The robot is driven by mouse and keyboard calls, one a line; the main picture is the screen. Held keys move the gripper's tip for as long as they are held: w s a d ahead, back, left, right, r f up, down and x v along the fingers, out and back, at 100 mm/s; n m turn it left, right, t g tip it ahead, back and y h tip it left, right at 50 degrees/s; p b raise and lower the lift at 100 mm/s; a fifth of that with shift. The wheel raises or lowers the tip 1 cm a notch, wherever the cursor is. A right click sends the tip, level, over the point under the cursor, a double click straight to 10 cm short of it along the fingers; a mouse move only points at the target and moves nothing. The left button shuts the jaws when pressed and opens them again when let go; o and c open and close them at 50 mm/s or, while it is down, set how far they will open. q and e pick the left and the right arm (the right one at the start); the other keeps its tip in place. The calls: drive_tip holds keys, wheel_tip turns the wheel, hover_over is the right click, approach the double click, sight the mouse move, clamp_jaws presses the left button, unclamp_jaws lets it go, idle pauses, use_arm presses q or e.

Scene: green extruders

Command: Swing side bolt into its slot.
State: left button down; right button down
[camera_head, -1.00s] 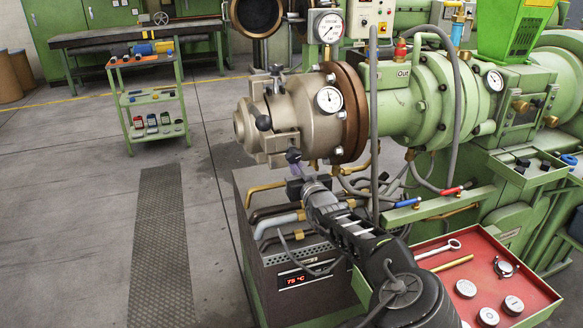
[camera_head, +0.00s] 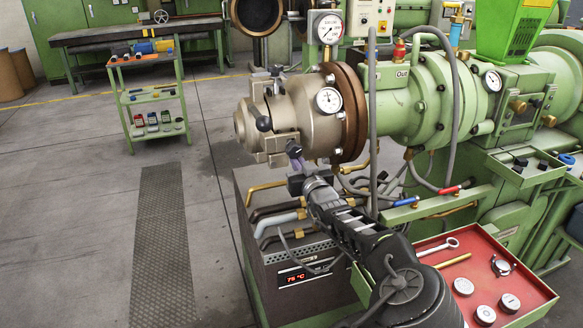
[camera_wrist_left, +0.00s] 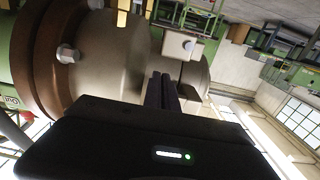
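The beige extruder head (camera_head: 285,110) has swing bolts with dark round ends. One dark end (camera_head: 275,70) is on top and another, apparently a side bolt (camera_head: 264,122), faces me at the front. A dark purple tip (camera_head: 293,149) shows at the lower side of the head, right at my left gripper (camera_head: 295,163); I cannot tell if it is a bolt end or my fingertips. In the left wrist view the gripper's dark fingers (camera_wrist_left: 162,92) are close together, beside the beige head (camera_wrist_left: 115,55) and below a light lug (camera_wrist_left: 180,45). Nothing is clearly seen between them. My right gripper is out of view.
A brown flange (camera_head: 350,110) with a gauge (camera_head: 328,100) joins the head to the green barrel (camera_head: 420,95). Hoses and pipes (camera_head: 283,218) lie below. A red tray (camera_head: 420,245) with tools is at lower right. Open floor (camera_head: 90,160) lies to the left.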

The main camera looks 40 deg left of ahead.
sight(295, 155)
use_arm(q)
drive_tip(key=r, duration=0.1)
drive_tip(key=a+r, duration=0.1)
drive_tip(key=r, duration=0.1)
drive_tip(key=shift+s+p, duration=0.2)
drive_tip(key=shift+p, duration=0.15)
drive_tip(key=shift+d, duration=0.1)
drive_tip(key=shift+s+d+f+b, duration=0.1)
drive_tip(key=shift+f+b, duration=0.1)
drive_tip(key=shift+f, duration=0.15)
drive_tip(key=shift+s+f+b, duration=0.1)
drive_tip(key=shift+f+b, duration=0.05)
drive_tip(key=shift+f, duration=0.15)
drive_tip(key=shift+s+d+f+b, duration=0.15)
drive_tip(key=shift+d+f, duration=0.05)
drive_tip(key=shift+f, duration=0.35)
drive_tip(key=shift+s+d+f+b, duration=0.15)
drive_tip(key=shift+d+f, duration=0.1)
drive_tip(key=shift+f, duration=0.3)
drive_tip(key=shift+s+d+f+b, duration=0.15)
drive_tip(key=shift+d+f, duration=0.05)
drive_tip(key=shift+f, duration=0.35)
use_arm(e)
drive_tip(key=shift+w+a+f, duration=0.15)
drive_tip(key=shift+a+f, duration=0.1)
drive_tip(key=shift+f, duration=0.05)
